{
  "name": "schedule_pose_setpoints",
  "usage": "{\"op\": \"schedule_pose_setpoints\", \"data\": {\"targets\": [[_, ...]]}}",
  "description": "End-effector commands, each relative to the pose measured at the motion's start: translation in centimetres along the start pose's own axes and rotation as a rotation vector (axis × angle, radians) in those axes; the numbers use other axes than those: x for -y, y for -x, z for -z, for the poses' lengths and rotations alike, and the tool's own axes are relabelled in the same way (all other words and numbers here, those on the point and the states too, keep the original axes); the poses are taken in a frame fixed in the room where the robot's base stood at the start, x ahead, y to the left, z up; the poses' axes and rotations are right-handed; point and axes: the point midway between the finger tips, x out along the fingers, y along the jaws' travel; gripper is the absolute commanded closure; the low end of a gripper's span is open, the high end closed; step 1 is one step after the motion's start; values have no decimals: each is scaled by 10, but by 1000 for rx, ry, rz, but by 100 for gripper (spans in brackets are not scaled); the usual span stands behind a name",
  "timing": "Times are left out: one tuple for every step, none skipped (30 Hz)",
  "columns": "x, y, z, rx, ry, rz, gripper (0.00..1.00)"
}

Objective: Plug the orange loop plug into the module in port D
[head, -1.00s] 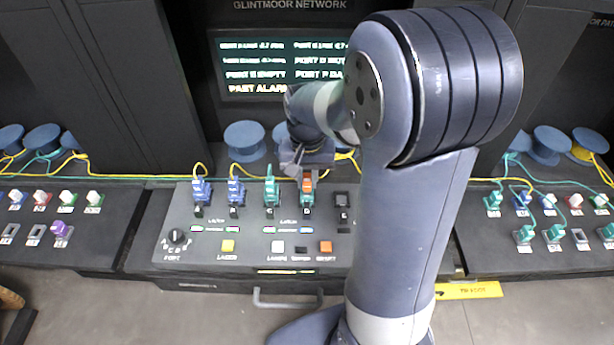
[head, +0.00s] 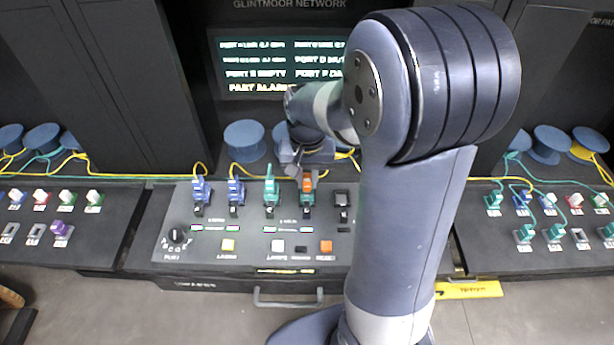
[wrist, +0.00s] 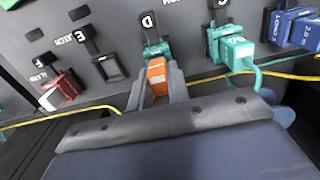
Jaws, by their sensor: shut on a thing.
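The orange loop plug (wrist: 156,74) is between the two fingers of my gripper (wrist: 160,84), which is shut on it. Its front end is against the teal module (wrist: 156,48) in port D, lined up with it. I cannot tell how deep the plug sits. In the head view the orange plug (head: 307,185) shows above the teal module (head: 307,198) at D, with my gripper (head: 305,172) just behind it. The D label (wrist: 148,20) is readable in the wrist view.
A teal module with a cable (wrist: 233,48) stands in port C beside my gripper. Port E (wrist: 106,66) looks empty, with a dark latch. A red module (wrist: 58,92) is in port F. A yellow fibre (wrist: 70,115) runs behind. Blue modules (head: 201,190) fill the left ports.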

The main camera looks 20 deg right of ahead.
Motion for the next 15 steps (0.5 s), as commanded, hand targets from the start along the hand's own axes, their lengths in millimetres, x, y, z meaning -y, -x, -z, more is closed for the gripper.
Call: {"op": "schedule_pose_setpoints", "data": {"targets": [[0, -2, 0, 0, 0, 0, 100], [0, -3, 0, 0, 0, 0, 100], [0, -4, 0, 0, 0, 0, 100], [0, -4, 0, 0, 0, 0, 100], [0, -5, 0, 0, 0, 0, 100], [0, -6, 0, 0, 0, 0, 100], [0, -6, 0, 0, 0, 0, 100], [0, -7, 0, 0, 0, 0, 100], [0, -8, 0, 0, 0, 0, 100], [0, -8, 0, 0, 0, 0, 100], [0, -8, 0, 0, 0, 0, 100], [0, -7, 0, 0, 0, 0, 100], [0, -7, 0, 0, 0, 0, 100], [0, -7, 0, 0, 0, 0, 82], [0, -7, 0, 0, 0, 0, 79]]}}
